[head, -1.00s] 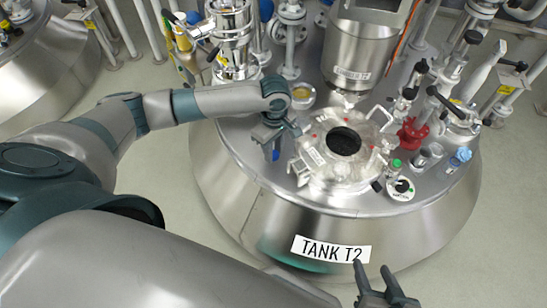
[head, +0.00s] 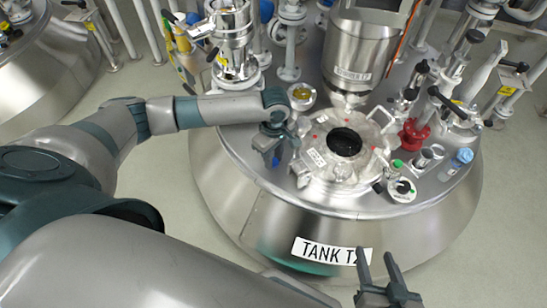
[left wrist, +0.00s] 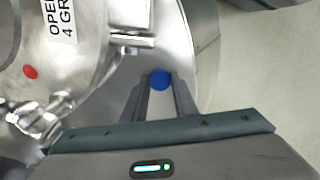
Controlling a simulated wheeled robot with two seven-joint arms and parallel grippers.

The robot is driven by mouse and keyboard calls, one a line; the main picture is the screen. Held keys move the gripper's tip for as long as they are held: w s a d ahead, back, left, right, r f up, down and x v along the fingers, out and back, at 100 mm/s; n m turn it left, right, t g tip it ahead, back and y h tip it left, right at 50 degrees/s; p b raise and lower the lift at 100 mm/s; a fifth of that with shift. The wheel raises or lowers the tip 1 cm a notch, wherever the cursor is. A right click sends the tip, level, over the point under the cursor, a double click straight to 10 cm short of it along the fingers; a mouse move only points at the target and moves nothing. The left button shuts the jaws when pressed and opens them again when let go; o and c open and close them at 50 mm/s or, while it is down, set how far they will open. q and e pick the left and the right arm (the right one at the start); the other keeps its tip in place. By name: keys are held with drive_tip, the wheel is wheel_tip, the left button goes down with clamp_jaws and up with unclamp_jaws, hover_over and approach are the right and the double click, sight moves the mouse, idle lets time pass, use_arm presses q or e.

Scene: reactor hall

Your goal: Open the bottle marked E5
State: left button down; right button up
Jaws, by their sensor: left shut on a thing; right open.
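My left gripper (head: 274,158) is at the left of the tank lid, shut on a round blue cap-like thing (left wrist: 160,79), seen from above between the fingertips in the left wrist view. I cannot tell whether a bottle is under it. My right gripper (head: 388,278) is open and empty in front of the tank, at the lower edge of the head view. A blue-capped bottle (head: 460,158) stands at the right of the tank top. No E5 marking can be read on anything in view.
The tank T2 (head: 262,217) has a central lid (head: 312,181) with a dark round opening. A dish with yellow contents (head: 301,94) stands behind my left gripper. A green-capped item (head: 397,163), a red fitting (head: 414,137) and several valves crowd the right side.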

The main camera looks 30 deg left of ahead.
sight(274, 161)
drive_tip(key=shift+s+d+f, duration=0.1)
drive_tip(key=shift+s+f, duration=0.05)
drive_tip(key=shift+f, duration=0.05)
use_arm(q)
drive_tip(key=shift+f, duration=0.1)
drive_tip(key=c, duration=1.4)
unclamp_jaws()
use_arm(e)
drive_tip(key=shift+s+d+f, duration=0.1)
drive_tip(key=shift+f, duration=0.05)
use_arm(q)
wheel_tip(274, 161, up, 6)
drive_tip(key=shift+w+f+p, duration=0.1)
drive_tip(key=shift+p, duration=0.8)
wheel_tip(274, 161, up, 6)
drive_tip(key=p, duration=0.1)
drive_tip(key=shift+r, duration=0.25)
use_arm(e)
drive_tip(key=s+d+f+g+h, duration=0.2)
drive_tip(key=s+d+f+g, duration=0.1)
drive_tip(key=s+g, duration=0.1)
drive_tip(key=shift+d, duration=0.3)
use_arm(q)
drive_tip(key=shift+f, duration=0.1)
use_arm(e)
drive_tip(key=shift+f, duration=0.1)
